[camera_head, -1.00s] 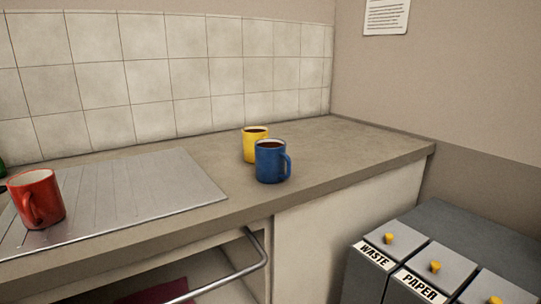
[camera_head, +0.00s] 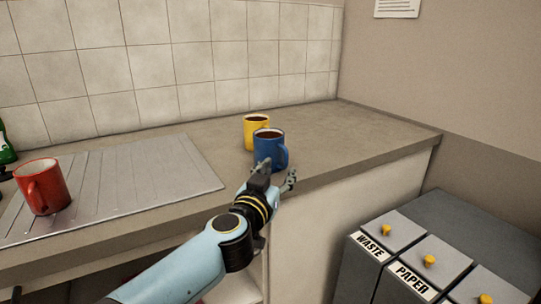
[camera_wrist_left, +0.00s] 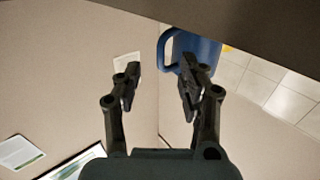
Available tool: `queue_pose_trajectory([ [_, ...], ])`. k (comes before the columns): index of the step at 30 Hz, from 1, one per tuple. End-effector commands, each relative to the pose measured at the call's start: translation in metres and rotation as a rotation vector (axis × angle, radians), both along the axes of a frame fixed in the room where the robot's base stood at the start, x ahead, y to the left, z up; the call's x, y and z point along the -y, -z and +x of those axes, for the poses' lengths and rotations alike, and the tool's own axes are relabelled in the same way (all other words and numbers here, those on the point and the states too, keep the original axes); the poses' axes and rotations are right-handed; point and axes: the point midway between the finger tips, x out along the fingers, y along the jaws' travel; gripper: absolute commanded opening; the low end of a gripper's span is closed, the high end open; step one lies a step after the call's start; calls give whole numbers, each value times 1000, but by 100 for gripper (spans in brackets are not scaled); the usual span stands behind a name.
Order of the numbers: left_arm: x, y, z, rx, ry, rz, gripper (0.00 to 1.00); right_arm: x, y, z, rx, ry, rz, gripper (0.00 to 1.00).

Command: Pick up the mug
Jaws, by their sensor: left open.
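A blue mug (camera_head: 270,146) with dark contents stands near the front edge of the counter. A yellow mug (camera_head: 254,126) stands just behind it, also with dark contents. A red mug (camera_head: 43,188) stands on the drainer at the left. My left gripper (camera_head: 279,174) is open and empty in front of the blue mug, partly covering its lower part. In the left wrist view the blue mug (camera_wrist_left: 198,48) and its handle show beyond the open fingers (camera_wrist_left: 160,80), nearer the right finger. A sliver of yellow shows beside it. My right gripper is not in view.
The metal drainer (camera_head: 150,175) lies at the left of the counter (camera_head: 340,139), with a green bottle (camera_head: 5,145) at its far left. Waste and paper bins (camera_head: 412,255) stand below right. The counter right of the mugs is clear.

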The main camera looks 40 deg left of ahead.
Motion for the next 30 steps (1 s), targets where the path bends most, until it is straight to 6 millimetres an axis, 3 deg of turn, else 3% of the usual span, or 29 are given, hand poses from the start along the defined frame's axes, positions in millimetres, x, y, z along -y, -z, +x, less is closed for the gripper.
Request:
queue_pose_trajectory([
  [9,-17,-2,41,1,1,0,41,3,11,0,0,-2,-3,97],
  [17,-18,-3,44,1,1,0,41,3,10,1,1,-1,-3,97],
  [26,-17,-3,44,1,1,0,3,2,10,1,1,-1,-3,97],
  [30,-17,-3,44,1,1,0,0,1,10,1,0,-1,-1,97],
])
